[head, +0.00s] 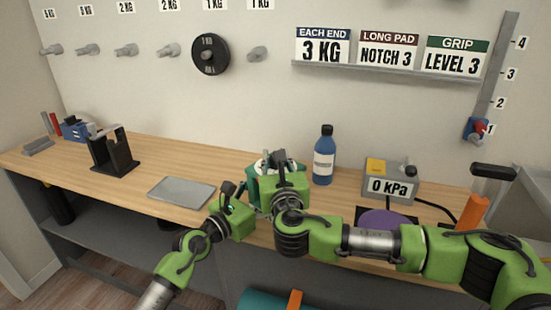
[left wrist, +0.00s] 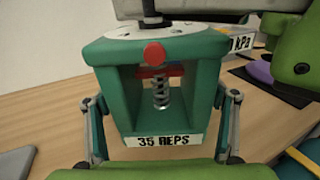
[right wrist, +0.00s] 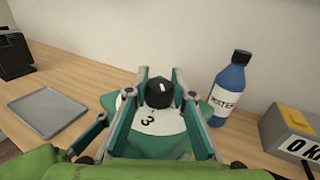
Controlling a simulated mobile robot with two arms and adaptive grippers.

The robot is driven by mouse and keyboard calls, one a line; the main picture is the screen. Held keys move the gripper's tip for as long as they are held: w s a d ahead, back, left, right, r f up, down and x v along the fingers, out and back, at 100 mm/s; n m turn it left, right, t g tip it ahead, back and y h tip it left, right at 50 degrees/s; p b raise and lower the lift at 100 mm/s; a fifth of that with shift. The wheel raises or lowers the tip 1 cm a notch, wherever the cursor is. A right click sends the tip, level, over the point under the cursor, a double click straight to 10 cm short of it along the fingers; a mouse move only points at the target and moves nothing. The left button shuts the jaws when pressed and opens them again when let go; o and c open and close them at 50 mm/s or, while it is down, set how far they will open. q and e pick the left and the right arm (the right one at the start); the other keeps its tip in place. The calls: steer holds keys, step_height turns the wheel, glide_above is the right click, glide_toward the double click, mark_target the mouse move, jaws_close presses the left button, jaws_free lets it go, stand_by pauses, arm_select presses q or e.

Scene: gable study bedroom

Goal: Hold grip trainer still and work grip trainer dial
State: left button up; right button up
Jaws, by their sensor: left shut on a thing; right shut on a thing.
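The teal grip trainer (head: 253,187) stands upright near the bench's front edge. In the left wrist view its body (left wrist: 118,100) shows a spring, a red round button and a "35 REPS" label. My left gripper (left wrist: 163,125) is shut on the body, one finger on each side. The white dial (right wrist: 150,123) on top has a black knob (right wrist: 160,93), and a "3" is readable. My right gripper (right wrist: 161,85) is shut from above on the dial's knob, with its fingers on either side. In the head view my right gripper (head: 276,168) hides much of the trainer.
A blue water bottle (head: 324,160) stands close right of the trainer. A grey gauge box (head: 391,183) reads "0 kPa", with a purple pad before it. A grey tray (head: 181,191) and black stand (head: 113,155) are left. Wall signs (head: 387,52) include "GRIP LEVEL 3".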

steer(key=shift+d+m+h, duration=0.1)
steer(key=shift+m+h, duration=1.1)
steer(key=shift+h, duration=0.7)
steer(key=o, duration=1.2)
steer(key=shift+c, duration=0.2)
steer(key=s+a, duration=0.1)
steer(key=s, duration=1.1)
steer(key=shift+a, duration=0.15)
